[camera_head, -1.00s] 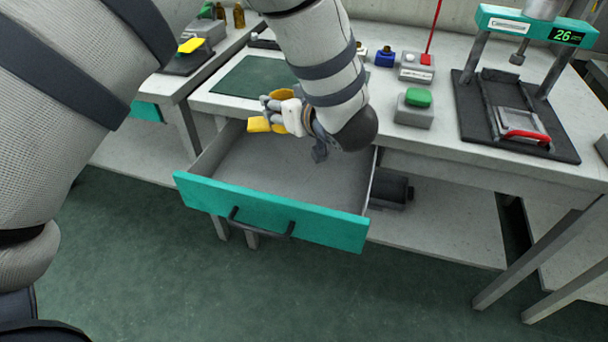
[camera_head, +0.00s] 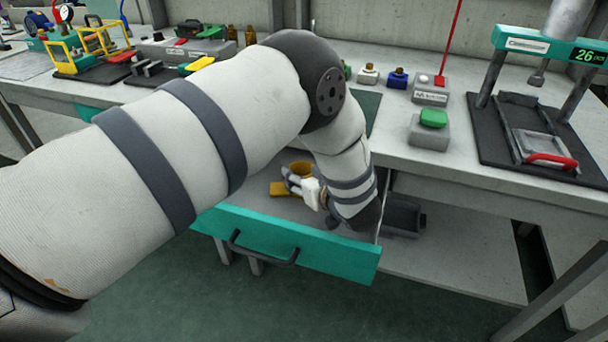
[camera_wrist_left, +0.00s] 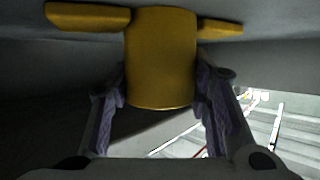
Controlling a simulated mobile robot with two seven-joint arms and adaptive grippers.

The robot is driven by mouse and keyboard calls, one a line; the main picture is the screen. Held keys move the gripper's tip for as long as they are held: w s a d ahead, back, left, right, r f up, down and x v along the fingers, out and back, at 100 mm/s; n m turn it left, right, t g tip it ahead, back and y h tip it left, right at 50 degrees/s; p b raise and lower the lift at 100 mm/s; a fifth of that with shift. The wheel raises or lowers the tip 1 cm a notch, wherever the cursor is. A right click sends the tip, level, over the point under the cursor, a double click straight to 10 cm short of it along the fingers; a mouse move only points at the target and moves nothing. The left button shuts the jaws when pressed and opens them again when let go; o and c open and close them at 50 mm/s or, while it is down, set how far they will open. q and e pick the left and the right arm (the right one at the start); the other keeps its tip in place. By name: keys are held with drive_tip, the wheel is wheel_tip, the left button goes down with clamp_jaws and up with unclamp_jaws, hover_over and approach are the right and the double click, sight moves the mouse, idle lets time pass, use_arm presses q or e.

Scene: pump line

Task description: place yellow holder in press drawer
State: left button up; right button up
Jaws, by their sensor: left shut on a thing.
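The yellow holder (camera_head: 301,168) shows in the head view inside the open press drawer (camera_head: 290,241), which has a teal front and a dark handle. My left gripper (camera_head: 292,181) reaches down into the drawer and is shut on the holder. In the left wrist view the holder (camera_wrist_left: 161,60) is a round yellow body with flat arms to each side, and the two fingers (camera_wrist_left: 161,95) press on its sides. I cannot tell whether the holder touches the drawer floor. My right gripper is not in view.
The bench top behind the drawer carries a grey box with a green button (camera_head: 431,126), small blue and white bottles, and a press (camera_head: 535,130) with a red-handled tray. My left arm covers much of the left bench.

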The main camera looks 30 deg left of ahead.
use_arm(q)
drive_tip(key=shift+r, duration=0.1)
drive_tip(key=shift+f, duration=0.2)
drive_tip(key=o, duration=1.2)
drive_tip(key=shift+r, duration=0.1)
drive_tip(key=shift+d+r, duration=0.25)
drive_tip(key=shift+r, duration=0.05)
drive_tip(key=v, duration=0.7)
drive_tip(key=shift+s+p, duration=0.1)
drive_tip(key=shift+p, duration=0.25)
drive_tip(key=shift+f, duration=0.1)
